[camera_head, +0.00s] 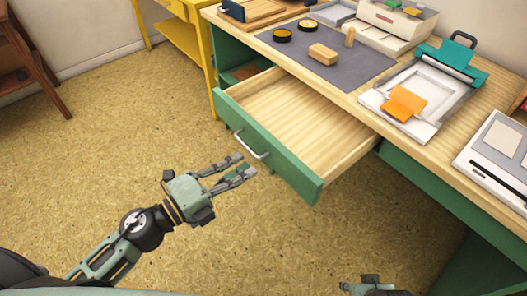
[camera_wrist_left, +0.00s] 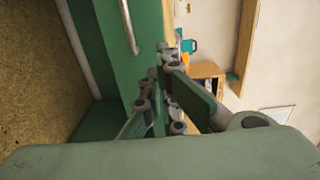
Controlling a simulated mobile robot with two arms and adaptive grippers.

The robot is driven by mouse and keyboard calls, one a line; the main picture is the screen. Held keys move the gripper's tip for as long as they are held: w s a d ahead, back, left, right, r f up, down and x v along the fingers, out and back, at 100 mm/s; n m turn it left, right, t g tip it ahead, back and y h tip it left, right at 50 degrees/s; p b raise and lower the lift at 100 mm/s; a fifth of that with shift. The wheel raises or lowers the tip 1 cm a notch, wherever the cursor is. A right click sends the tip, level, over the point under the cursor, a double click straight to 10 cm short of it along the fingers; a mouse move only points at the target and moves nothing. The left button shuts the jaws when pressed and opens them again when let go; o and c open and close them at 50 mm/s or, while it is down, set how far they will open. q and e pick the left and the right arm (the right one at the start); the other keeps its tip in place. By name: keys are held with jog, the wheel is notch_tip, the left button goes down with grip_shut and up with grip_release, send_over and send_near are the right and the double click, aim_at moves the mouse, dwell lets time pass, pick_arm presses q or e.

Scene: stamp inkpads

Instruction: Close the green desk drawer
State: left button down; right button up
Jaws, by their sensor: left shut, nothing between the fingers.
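The green desk drawer is pulled well out of the desk, with its green front (camera_head: 270,150) facing my left arm and its wooden inside (camera_head: 300,112) empty. A pale bar handle (camera_head: 251,147) is on the front. My left gripper (camera_head: 240,167) is shut and empty, close to the drawer front, just below the handle in the head view. In the left wrist view the green front (camera_wrist_left: 108,60) and the handle (camera_wrist_left: 129,27) are beside my left fingers (camera_wrist_left: 160,88). Contact cannot be told. My right gripper (camera_head: 372,286) shows only partly at the bottom edge.
The desk top (camera_head: 240,32) carries a grey mat (camera_head: 340,75) with ink pads (camera_head: 283,35) and a wooden block (camera_head: 323,54). Paper presses (camera_head: 425,85) stand to the right. A yellow table (camera_head: 180,40) stands behind.

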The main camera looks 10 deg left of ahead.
aim_at(273, 148)
pick_arm(q)
jog(key=p+x, duration=0.1)
jog(key=x, duration=0.4)
jog(key=shift+r, duration=0.1)
jog(key=shift+x, duration=1.05)
pick_arm(e)
jog(key=shift+s+f, duration=0.2)
jog(key=shift+f, duration=1.1)
jog(key=shift+s+f, duration=0.2)
jog(key=shift+f, duration=1.05)
